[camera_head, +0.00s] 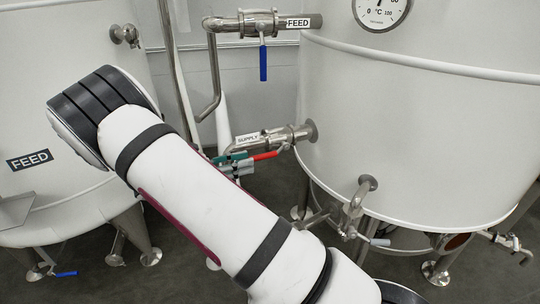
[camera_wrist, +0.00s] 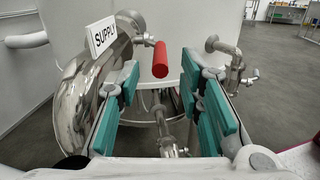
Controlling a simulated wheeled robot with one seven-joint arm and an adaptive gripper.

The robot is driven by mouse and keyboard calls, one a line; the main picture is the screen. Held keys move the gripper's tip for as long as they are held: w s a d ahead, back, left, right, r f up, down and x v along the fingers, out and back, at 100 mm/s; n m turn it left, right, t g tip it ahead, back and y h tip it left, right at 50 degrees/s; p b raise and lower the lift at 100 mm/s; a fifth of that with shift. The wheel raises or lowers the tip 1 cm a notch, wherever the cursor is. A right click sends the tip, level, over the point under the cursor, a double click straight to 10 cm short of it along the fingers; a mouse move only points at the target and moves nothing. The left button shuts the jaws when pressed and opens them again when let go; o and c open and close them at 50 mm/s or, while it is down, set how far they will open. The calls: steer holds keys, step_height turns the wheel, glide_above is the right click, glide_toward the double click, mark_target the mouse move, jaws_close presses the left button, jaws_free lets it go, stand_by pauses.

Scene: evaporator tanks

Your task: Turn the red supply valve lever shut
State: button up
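The red supply valve lever (camera_head: 266,155) lies roughly along the metal supply pipe (camera_head: 280,137), low on the right tank, under the SUPPLY label (camera_head: 247,138). In the wrist view the lever's red grip (camera_wrist: 160,60) points towards the camera, and the SUPPLY label (camera_wrist: 102,35) stands at upper left on the curved pipe (camera_wrist: 85,95). My gripper (camera_head: 234,163), with teal pads, is beside the lever's left end. In the wrist view my gripper (camera_wrist: 162,100) is open, and the red grip shows in the gap between its fingers, towards their far ends. Contact cannot be told.
A blue-handled FEED valve (camera_head: 263,60) hangs above on the right tank (camera_head: 420,110). A lower outlet valve (camera_head: 355,205) sticks out below to the right. The left tank (camera_head: 60,210) stands behind my arm. Grey floor lies between the tanks.

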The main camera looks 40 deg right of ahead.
mark_target(275, 153)
steer(key=x, duration=0.8)
steer(key=shift+d, duration=0.3)
steer(key=shift+c, duration=0.6)
steer(key=shift+s, duration=0.1)
jaws_close()
